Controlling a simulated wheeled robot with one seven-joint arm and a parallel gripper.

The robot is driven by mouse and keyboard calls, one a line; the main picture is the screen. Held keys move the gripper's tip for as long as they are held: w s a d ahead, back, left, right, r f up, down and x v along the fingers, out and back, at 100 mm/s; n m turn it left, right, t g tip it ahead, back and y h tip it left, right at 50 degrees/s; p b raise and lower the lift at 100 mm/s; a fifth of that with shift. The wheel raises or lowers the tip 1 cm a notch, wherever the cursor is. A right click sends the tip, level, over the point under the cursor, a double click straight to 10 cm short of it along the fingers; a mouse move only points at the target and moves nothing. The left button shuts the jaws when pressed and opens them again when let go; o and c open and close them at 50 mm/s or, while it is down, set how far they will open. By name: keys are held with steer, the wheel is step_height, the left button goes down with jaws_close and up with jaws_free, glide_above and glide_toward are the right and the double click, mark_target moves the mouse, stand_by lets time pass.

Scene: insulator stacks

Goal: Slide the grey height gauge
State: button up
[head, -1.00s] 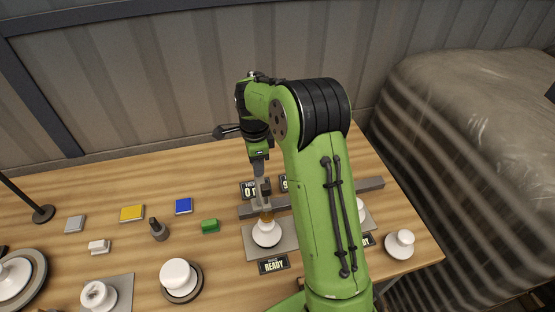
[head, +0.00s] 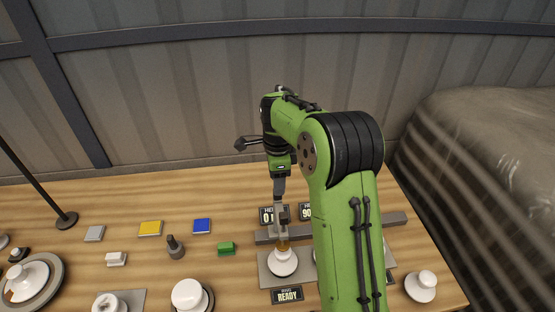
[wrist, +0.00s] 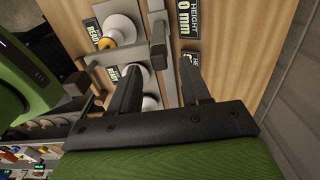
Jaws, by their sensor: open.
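The grey height gauge (head: 284,213) stands on a long grey rail (head: 395,219) at the back of a grey plate, close to a white insulator (head: 283,265) with an amber top. In the wrist view, the gauge's grey arm (wrist: 118,57) reaches from the rail towards the insulator (wrist: 121,28). My gripper (head: 279,195) points down at the gauge in the head view. The wrist view shows its fingers (wrist: 162,72) open and apart, with part of the rail visible between them. I cannot tell whether either finger touches the gauge.
A "READY" sign (head: 288,295) lies in front of the plate, and a height display (head: 268,215) stands behind the rail. A green block (head: 226,248) and a dark peg (head: 175,247) are to the left. A loose white insulator (head: 421,286) is at the right.

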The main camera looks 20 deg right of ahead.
step_height(320, 180, up, 12)
steer(key=p, duration=0.1)
steer(key=shift+f, duration=0.15)
steer(key=shift+f, duration=0.1)
